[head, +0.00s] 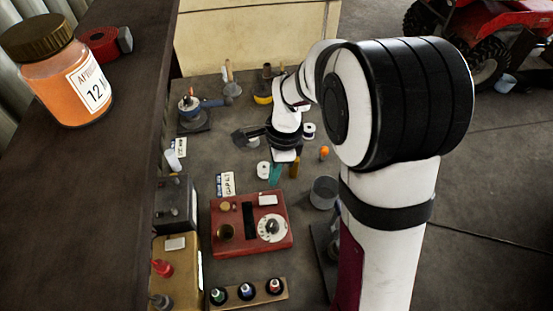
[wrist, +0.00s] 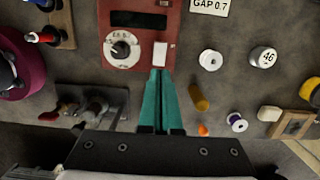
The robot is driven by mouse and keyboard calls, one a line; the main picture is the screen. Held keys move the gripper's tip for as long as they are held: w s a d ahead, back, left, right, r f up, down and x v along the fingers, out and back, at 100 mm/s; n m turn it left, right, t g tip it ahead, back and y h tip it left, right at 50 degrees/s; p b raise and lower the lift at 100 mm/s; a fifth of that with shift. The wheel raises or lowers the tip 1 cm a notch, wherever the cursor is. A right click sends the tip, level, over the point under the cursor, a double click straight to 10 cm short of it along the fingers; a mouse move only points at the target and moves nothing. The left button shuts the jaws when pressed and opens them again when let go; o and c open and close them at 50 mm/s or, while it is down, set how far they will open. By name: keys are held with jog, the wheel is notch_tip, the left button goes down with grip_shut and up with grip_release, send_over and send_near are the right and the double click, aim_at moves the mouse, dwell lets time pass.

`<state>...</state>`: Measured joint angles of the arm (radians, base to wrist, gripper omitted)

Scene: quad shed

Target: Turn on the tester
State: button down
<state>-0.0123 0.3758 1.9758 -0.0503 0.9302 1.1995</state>
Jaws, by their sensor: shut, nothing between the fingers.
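The tester is a red box (head: 240,241) on the bench, with a dark window, brass knobs and a round white dial (head: 271,228). A white rectangular switch-like part (head: 267,200) sits at its upper right corner. In the wrist view the tester (wrist: 176,12) is at the top, with its dial (wrist: 121,50) left of the white part (wrist: 159,54). My gripper (head: 275,178) has teal fingers, shut and empty, near the tester's edge. In the wrist view the fingertips (wrist: 158,72) point at the white part, just below it. I cannot tell whether they touch it.
A brass-coloured cylinder (wrist: 199,97) and white spools (wrist: 210,60) lie right of my fingers. A "GAP 0.7" card (head: 226,184) lies beyond the tester. A rack of small bottles (head: 268,291) stands in front of it. A dark box (head: 176,205) is on the left, a metal cup (head: 324,192) on the right.

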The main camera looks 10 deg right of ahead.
notch_tip(320, 180, up, 6)
send_over(264, 200)
jog(key=d, duration=0.4)
jog(key=shift+a+r, duration=0.15)
jog(key=shift+a, duration=0.1)
jog(key=a+f, duration=0.1)
jog(key=f, duration=0.3)
jog(key=a+f, duration=0.1)
jog(key=f, duration=0.4)
jog(key=a+f, duration=0.1)
jog(key=f, duration=0.4)
jog(key=shift+a, duration=0.15)
jog(key=shift+a+f, duration=0.1)
jog(key=shift+f, duration=0.05)
jog(key=shift+d, duration=0.2)
